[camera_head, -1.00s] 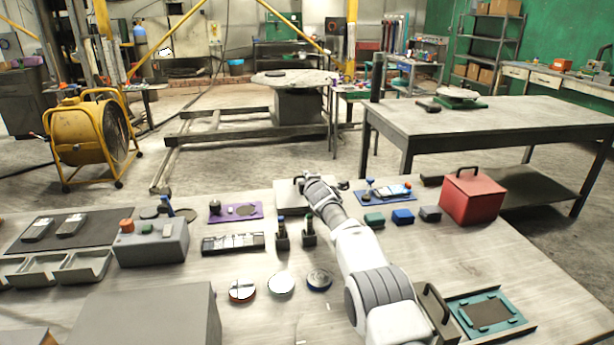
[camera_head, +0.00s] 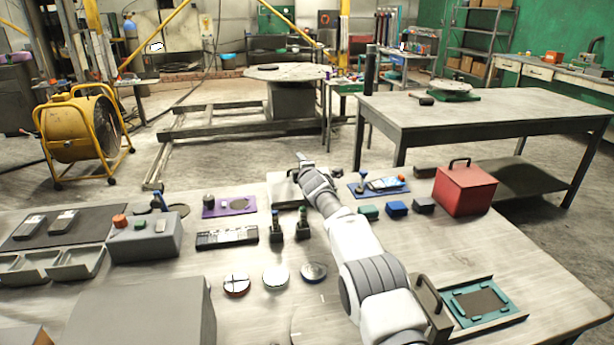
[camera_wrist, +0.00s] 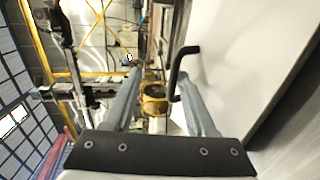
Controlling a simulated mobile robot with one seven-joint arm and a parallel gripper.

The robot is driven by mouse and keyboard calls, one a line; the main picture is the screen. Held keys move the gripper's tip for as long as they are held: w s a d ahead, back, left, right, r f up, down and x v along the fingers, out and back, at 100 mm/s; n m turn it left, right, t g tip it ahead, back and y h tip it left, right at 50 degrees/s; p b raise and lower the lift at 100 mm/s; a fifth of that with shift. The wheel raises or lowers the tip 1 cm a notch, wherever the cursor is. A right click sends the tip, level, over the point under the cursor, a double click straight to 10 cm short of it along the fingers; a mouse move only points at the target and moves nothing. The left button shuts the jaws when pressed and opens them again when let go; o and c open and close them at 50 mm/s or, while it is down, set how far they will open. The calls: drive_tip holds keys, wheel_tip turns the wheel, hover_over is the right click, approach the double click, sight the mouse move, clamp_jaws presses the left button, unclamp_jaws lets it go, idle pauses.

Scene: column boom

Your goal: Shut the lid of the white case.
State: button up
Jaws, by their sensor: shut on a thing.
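The white case (camera_head: 281,192) stands at the far edge of the near table, partly hidden behind my arm. In the wrist view a broad white panel (camera_wrist: 235,60), seemingly its lid, fills the right side, with a black bent handle (camera_wrist: 183,70) standing off it. In the head view my gripper (camera_head: 304,159) is above the case, and the lid's exact angle cannot be told.
A red box (camera_head: 465,190) stands right of the case, beyond small green, blue and grey blocks. A purple tray (camera_head: 229,206) and a grey control box (camera_head: 145,238) are to the left. Two upright tools (camera_head: 290,230) and several round discs (camera_head: 275,276) lie nearer. Bare tabletop shows on the right.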

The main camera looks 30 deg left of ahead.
drive_tip(key=shift+s+a+r+b, duration=0.15)
drive_tip(key=shift+s+a+b, duration=0.3)
drive_tip(key=shift+s, duration=0.2)
drive_tip(key=shift+s+d+b, duration=0.25)
drive_tip(key=shift+s+b, duration=0.15)
drive_tip(key=shift+b, duration=0.1)
drive_tip(key=shift+s+d+r+b, duration=0.15)
drive_tip(key=shift+d+b, duration=0.15)
drive_tip(key=shift+d, duration=0.25)
drive_tip(key=shift+s+d+r+b, duration=0.1)
drive_tip(key=shift+d+b, duration=0.2)
drive_tip(key=shift+d, duration=0.25)
drive_tip(key=b+v, duration=0.1)
drive_tip(key=v, duration=1.3)
drive_tip(key=shift+d, duration=0.2)
drive_tip(key=shift+w+r, duration=0.1)
drive_tip(key=shift+w, duration=0.1)
